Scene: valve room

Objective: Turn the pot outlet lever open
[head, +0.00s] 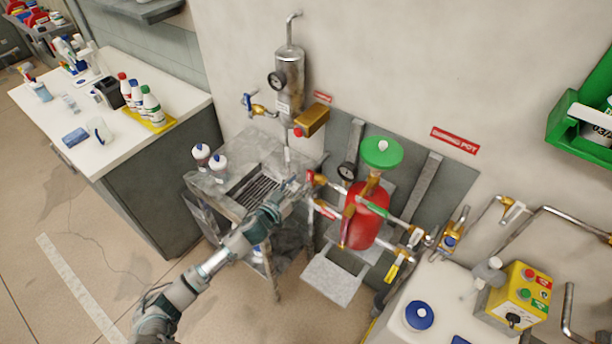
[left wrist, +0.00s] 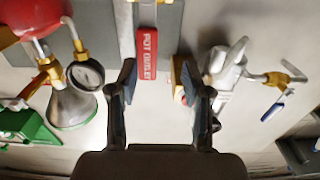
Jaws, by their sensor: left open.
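The red dosing pot (head: 366,215) with a green funnel (head: 381,152) stands against the wall in the head view. My left gripper (head: 300,186) reaches in just left of the pot, beside brass fittings (head: 318,180) and a red handle-like piece. The left wrist view looks upside down. My right gripper is in neither view.
A steel cylinder (head: 290,80) and brass box (head: 312,120) are on the wall above. A gauge (left wrist: 88,73) is near the pot. A yellow control box (head: 515,298) is at right.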

